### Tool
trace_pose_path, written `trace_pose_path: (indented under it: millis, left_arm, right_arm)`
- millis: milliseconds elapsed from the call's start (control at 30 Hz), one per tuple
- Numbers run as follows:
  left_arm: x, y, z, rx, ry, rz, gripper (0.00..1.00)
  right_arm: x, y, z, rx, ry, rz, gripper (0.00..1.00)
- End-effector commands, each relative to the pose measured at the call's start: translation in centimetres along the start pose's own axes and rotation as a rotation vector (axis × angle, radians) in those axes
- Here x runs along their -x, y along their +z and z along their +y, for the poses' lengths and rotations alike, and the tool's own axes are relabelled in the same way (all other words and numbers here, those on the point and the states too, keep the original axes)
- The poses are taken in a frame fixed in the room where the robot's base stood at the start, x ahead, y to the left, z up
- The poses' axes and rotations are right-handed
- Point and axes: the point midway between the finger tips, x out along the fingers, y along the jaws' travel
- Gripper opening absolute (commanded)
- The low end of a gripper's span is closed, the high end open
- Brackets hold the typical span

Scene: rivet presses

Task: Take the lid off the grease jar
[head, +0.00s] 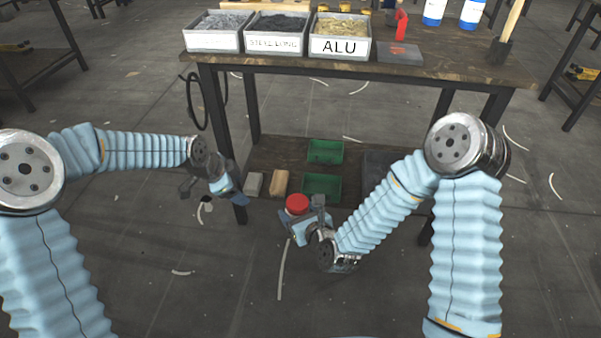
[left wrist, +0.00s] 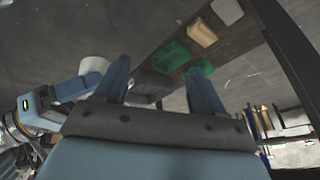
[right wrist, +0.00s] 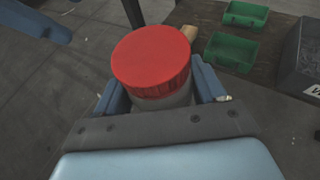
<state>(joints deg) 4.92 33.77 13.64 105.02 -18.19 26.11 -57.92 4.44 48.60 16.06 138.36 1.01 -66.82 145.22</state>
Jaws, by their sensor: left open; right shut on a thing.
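The grease jar has a red ribbed lid (right wrist: 152,58) and a pale body (right wrist: 165,100), best seen in the right wrist view. The lid sits on top of the jar. My right gripper (right wrist: 160,90) is shut around the jar's body, just below the lid. In the head view the red lid (head: 297,203) shows at my right gripper (head: 305,220), in front of the low shelf. My left gripper (head: 205,188) is to the left of the jar, apart from it. In the left wrist view its fingers (left wrist: 160,85) are spread with nothing between them.
The low shelf (head: 262,160) under the workbench holds green bins (head: 325,151), a tan block (head: 279,183), a grey block (head: 252,184) and a dark box (head: 376,168). The bench top (head: 440,70) carries labelled trays (head: 340,37). Floor between my arms is clear.

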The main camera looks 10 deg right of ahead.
Motion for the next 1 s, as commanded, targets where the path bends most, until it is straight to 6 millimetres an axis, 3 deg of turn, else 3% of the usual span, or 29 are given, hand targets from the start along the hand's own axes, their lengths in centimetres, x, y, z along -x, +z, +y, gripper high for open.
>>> trace_pose_path:
  millis: [33,100,167,300,500,700,1000]
  left_arm:
    - [2.3,-1.4,-1.9,-0.129,-0.027,-0.012,0.70]
    - [5.3,-3.6,-3.5,-0.366,-0.033,-0.049,0.70]
    - [6.9,-5.8,-3.7,-0.602,-0.005,-0.082,0.70]
    - [6.8,-10.5,-0.8,-1.122,0.156,-0.120,0.70]
    - [5.1,-15.2,5.0,-1.703,0.407,-0.095,0.70]
    - [4.6,-17.0,7.9,-1.975,0.540,-0.058,0.70]
    - [1.2,-15.7,9.1,-2.016,0.566,-0.050,0.70]
  right_arm:
    - [0.0,0.1,0.0,0.000,0.000,-0.002,0.00]
    - [0.0,0.1,0.0,0.000,0.000,-0.002,0.00]
    - [0.0,0.1,0.0,0.000,0.000,-0.002,0.00]
    - [0.0,0.1,0.0,0.000,0.000,-0.002,0.00]
    - [0.0,0.1,0.0,0.000,0.000,-0.002,0.00]
    - [0.0,0.1,0.0,0.000,0.000,-0.002,0.00]
    - [0.0,0.1,0.0,0.000,0.000,-0.002,0.00]
